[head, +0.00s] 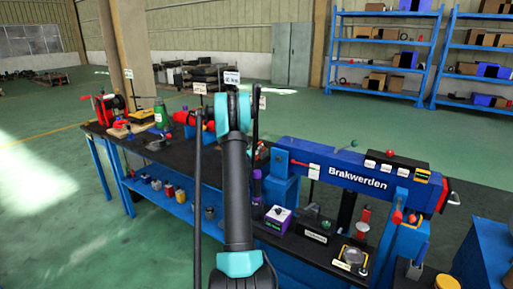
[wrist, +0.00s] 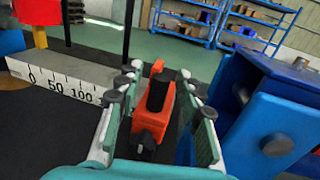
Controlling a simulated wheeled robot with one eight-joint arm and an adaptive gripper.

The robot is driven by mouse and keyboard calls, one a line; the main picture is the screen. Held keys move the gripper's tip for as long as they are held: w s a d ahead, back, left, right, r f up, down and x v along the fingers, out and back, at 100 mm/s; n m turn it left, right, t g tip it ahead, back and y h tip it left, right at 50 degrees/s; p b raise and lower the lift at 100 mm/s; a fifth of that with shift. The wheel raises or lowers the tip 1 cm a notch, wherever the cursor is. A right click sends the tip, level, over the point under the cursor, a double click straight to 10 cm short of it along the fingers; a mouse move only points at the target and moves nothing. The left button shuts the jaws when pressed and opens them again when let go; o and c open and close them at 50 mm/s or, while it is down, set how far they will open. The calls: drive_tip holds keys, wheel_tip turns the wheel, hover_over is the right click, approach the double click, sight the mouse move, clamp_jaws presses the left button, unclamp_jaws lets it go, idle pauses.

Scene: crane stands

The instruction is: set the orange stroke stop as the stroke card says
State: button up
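The orange stroke stop (wrist: 165,124) shows in the wrist view, with a black upright knob (wrist: 158,92) on top and a dark screw at its near face. My gripper (wrist: 162,97) is open, with one finger on each side of the stop and gaps visible between. A pale scale (wrist: 62,80) marked 0, 50 and 100 lies to the left; the stop stands to the right of the 100 mark as seen here. In the head view my arm hides the gripper and stop. A small white card (head: 231,78) stands behind the arm; I cannot read it surely.
A blue block with a round dark bolt (wrist: 277,146) stands close to the right finger. A red part (wrist: 38,12) is at the upper left. The black bench (head: 110,135) carries several tools; the blue Brakwerden press (head: 357,180) stands on the right.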

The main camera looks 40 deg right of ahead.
drive_tip(key=shift+c, duration=0.6)
clamp_jaws()
drive_tip(key=w+a, duration=0.1)
drive_tip(key=w, duration=0.2)
drive_tip(key=w+a, duration=0.1)
drive_tip(key=w, duration=0.2)
drive_tip(key=w+a, duration=0.1)
drive_tip(key=w, duration=0.2)
drive_tip(key=shift+w+a, duration=0.1)
drive_tip(key=shift+a, duration=0.3)
drive_tip(key=shift+o, duration=0.6)
unclamp_jaws()
drive_tip(key=shift+a, duration=0.1)
